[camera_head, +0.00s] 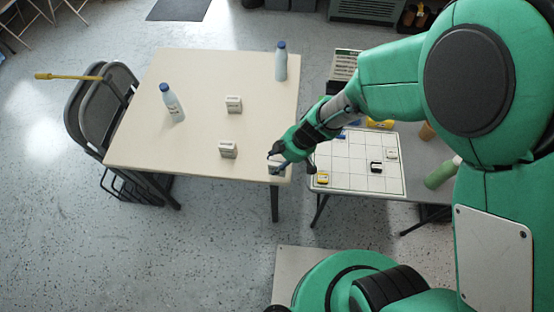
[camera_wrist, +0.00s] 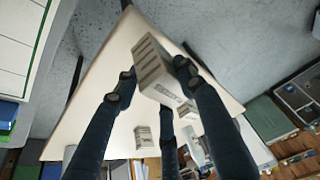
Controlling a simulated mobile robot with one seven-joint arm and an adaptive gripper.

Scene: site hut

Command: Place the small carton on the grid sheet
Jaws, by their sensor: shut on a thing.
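My gripper (camera_head: 277,160) is at the near right corner of the cream table (camera_head: 190,75). It is shut on a small white carton (camera_head: 276,168), largely covered by the fingers in the head view. In the wrist view the carton (camera_wrist: 153,62) sits between the fingers (camera_wrist: 152,75), with grey printing on its sides. Whether it touches the table is unclear. The white grid sheet (camera_head: 343,166) lies to the right on a grey table. Part of it shows at the left of the wrist view (camera_wrist: 22,28). Two similar cartons stand on the cream table, one nearer (camera_head: 228,150), one farther (camera_head: 233,104).
Two blue-capped bottles (camera_head: 171,103) (camera_head: 281,62) stand on the cream table. The sheet bears a yellow item (camera_head: 322,178), a black-and-white item (camera_head: 376,167) and a pale item (camera_head: 391,154); several squares are bare. A gap separates the tables.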

